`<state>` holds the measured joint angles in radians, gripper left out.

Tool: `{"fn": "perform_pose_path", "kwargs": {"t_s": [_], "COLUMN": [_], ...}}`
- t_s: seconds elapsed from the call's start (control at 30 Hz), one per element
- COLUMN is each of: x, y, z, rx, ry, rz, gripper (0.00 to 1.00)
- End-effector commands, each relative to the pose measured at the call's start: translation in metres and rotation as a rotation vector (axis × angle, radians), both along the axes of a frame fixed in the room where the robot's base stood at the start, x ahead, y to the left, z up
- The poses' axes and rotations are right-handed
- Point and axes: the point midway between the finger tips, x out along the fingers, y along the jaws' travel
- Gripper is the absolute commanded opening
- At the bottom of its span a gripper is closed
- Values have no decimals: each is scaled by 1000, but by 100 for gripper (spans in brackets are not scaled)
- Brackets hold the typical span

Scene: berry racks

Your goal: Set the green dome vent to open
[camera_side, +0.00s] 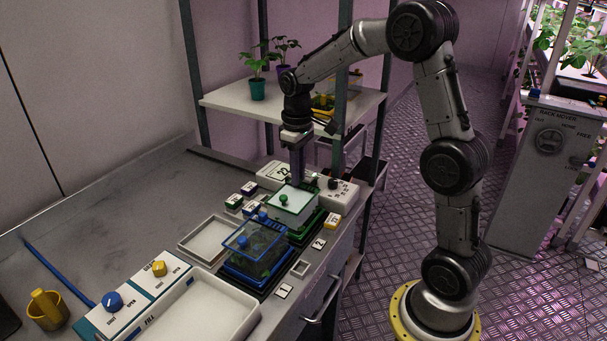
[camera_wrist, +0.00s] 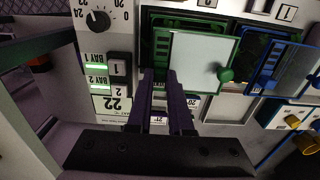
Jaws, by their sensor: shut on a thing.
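The green dome (camera_side: 294,200) stands on its dark green base on the bench, with a pale top and a round green knob (camera_side: 283,199). The dome also shows in the wrist view (camera_wrist: 197,60), with its knob (camera_wrist: 225,74) on the right. My gripper (camera_side: 297,184) points down at the dome's back edge. In the wrist view its purple fingers (camera_wrist: 159,74) are close together at the dome's lower left edge, apart from the knob. They are shut on a small part there, seemingly the vent. The fingers hide it, so its setting cannot be read.
A blue dome (camera_side: 254,242) stands just in front of the green one. A control box with a dial (camera_side: 343,190) is close on the right. An empty tray (camera_side: 207,240) and small label blocks lie left of the domes.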

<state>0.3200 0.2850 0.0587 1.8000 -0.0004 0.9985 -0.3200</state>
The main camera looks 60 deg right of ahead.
Motion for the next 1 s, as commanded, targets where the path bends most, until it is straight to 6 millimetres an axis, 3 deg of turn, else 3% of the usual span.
{"fn": "perform_pose_path", "kwargs": {"t_s": [0.13, 0.17, 0.33, 0.73, 1.0], "x": [0, 0, 0, 0, 1], "y": [0, 0, 0, 0, 0], "z": [0, 0, 0, 8, 58], "rx": [0, 0, 0, -1, -2], "ry": [-2, -2, -1, -3, -7], "rz": [0, 0, 0, 0, 0], "gripper": [0, 22, 50, 50, 50]}}
